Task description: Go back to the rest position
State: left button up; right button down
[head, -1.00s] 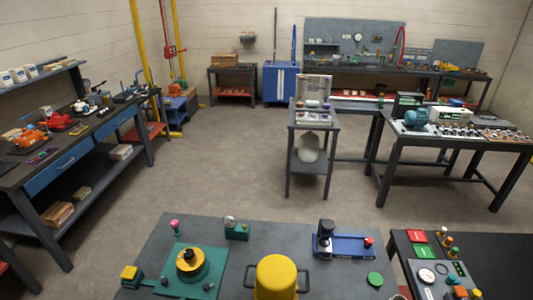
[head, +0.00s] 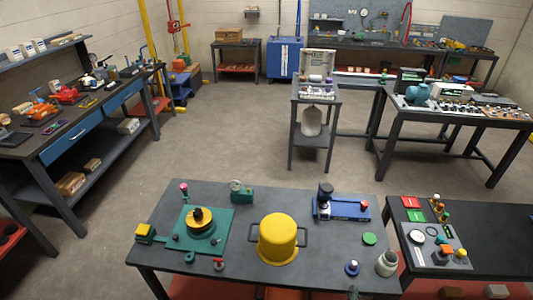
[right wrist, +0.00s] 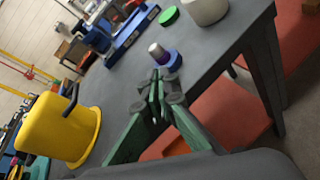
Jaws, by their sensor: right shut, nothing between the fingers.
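My right gripper shows best in the right wrist view (right wrist: 162,92), its green, dark-tipped fingers closed together with nothing between them. In the head view only a small part of it seems to show at the bottom edge (head: 353,291). It is near the front edge of the dark grey work table (head: 330,262). A blue knob-like part with a pale top (right wrist: 165,57) is just beyond the fingertips in the wrist view; whether they touch it I cannot tell. It also shows in the head view (head: 352,268). My left gripper is out of view.
On the table are a yellow pot with side handles (head: 278,240), a green plate with a yellow-black part (head: 203,230), a blue fixture (head: 343,208), a green disc (head: 369,239) and a whitish jar (head: 387,263). A control panel table (head: 470,230) adjoins at right.

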jog(key=s+d+f+m+g, duration=0.3)
jog(key=s+d+m+g, duration=0.45)
jog(key=m, duration=0.75)
jog(key=s+a+f+m+g+y, duration=0.1)
jog(key=s+a+m+y, duration=0.1)
jog(key=s+m, duration=0.5)
jog(key=s+a+f+m+g+y, duration=0.1)
jog(key=s+f+m+y, duration=0.1)
jog(key=s+m, duration=0.5)
notch_tip(320, 180, down, 27)
jog(key=s+a+n+g, duration=0.2)
jog(key=s+n, duration=0.1)
jog(key=s+f, duration=1.9)
jog(key=shift+s+d+f+n+g+y, duration=0.15)
jog(key=shift+s+f+n+g+y, duration=0.1)
jog(key=shift+s+n+g+y, duration=0.15)
